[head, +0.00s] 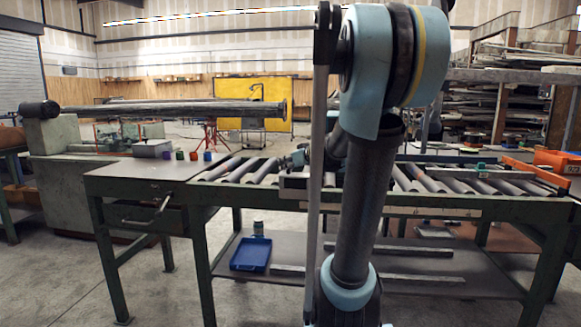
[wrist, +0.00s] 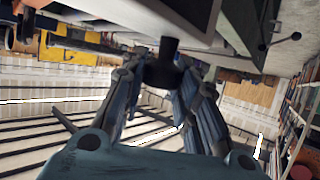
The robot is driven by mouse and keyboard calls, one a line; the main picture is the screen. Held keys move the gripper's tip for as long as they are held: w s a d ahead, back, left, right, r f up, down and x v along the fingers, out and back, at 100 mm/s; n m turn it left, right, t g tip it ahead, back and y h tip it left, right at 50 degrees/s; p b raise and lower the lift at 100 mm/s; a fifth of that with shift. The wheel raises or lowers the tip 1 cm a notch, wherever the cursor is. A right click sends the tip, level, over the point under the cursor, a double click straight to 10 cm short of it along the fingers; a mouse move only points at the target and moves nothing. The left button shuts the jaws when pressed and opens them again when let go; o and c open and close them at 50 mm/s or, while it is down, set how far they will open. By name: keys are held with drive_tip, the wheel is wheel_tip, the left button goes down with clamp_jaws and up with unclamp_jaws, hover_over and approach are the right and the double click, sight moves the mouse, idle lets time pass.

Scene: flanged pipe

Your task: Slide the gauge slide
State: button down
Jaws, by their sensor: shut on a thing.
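In the wrist view my gripper (wrist: 166,78) has its two fingers closed around a dark round knob (wrist: 169,50). The knob joins a pale grey block (wrist: 190,12) at the top of that view, which I take to be the gauge slide. In the head view a small grey box-like part (head: 293,183) sits at the bench's front edge, partly behind my arm. My gripper's grip is hidden there by my own arm links.
The green-framed roller bench (head: 130,172) spans the middle, with rollers on both sides of my arm. Small coloured blocks (head: 193,156) and a grey box stand at its left. A drawer handle (head: 150,208) juts out in front. A blue tray (head: 250,254) lies on the lower shelf.

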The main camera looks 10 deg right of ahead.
drive_tip(key=shift+s+a+f, duration=0.15)
drive_tip(key=shift+s+a, duration=0.05)
drive_tip(key=c, duration=1.3)
unclamp_jaws()
drive_tip(key=shift+s+a, duration=0.1)
drive_tip(key=shift+s+d+r, duration=0.25)
drive_tip(key=shift+d, duration=0.15)
drive_tip(key=shift+v, duration=5.45)
